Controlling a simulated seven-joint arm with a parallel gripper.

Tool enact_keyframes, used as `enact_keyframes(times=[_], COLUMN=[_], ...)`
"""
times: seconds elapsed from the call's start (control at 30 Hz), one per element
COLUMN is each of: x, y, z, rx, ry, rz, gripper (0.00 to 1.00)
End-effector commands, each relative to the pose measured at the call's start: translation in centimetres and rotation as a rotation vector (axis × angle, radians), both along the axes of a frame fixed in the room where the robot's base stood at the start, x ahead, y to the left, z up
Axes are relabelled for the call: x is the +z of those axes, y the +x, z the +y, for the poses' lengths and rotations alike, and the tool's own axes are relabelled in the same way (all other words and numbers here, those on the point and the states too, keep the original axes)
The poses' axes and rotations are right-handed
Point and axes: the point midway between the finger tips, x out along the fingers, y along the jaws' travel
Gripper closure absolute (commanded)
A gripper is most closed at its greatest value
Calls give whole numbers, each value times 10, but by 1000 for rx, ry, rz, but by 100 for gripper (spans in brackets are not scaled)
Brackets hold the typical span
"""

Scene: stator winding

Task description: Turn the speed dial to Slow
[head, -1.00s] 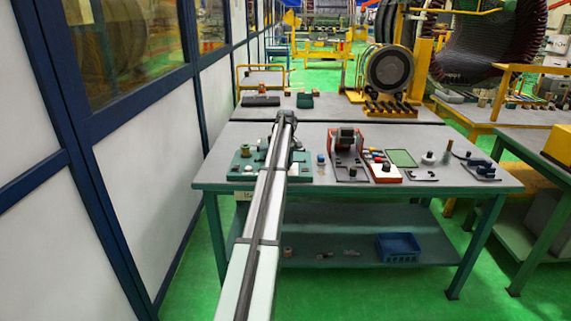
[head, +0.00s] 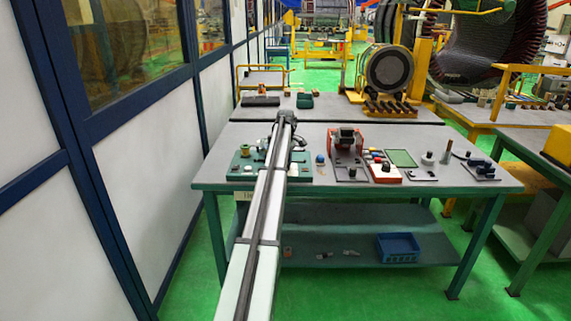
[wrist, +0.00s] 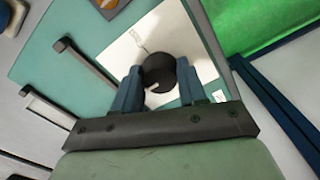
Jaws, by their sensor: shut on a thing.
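The speed dial (wrist: 158,74) is a round black knob with a white pointer mark on its lower edge in the wrist view. It sits on a pale plate (wrist: 122,50) with small markings too small to read. My gripper (wrist: 159,77) has its two blue-grey fingers on either side of the knob, shut on it. In the head view my arm reaches over the teal board (head: 243,174) on the bench, and it hides the dial and the fingertips.
A long dark handle or bar (wrist: 85,62) is beside the plate in the wrist view. On the bench (head: 225,140), a red-framed device (head: 347,138), a red box (head: 385,173) and a green panel (head: 401,158) stand to the right of my arm. A blue bin (head: 398,247) is on the shelf below.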

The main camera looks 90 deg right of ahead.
Motion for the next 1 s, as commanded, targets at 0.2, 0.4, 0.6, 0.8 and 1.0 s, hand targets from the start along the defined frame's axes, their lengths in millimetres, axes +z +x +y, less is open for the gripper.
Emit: enact_keyframes(times=[0.2,0.4,0.6,0.8,1.0], x=[0,0,0,13,49], y=[0,0,0,0,0], z=[0,0,0,-1,-1], rx=[1,0,0,-1,0], ry=[-1,0,0,-1,-2], rz=[0,0,0,0,0], gripper=[49,33,33,33,33])
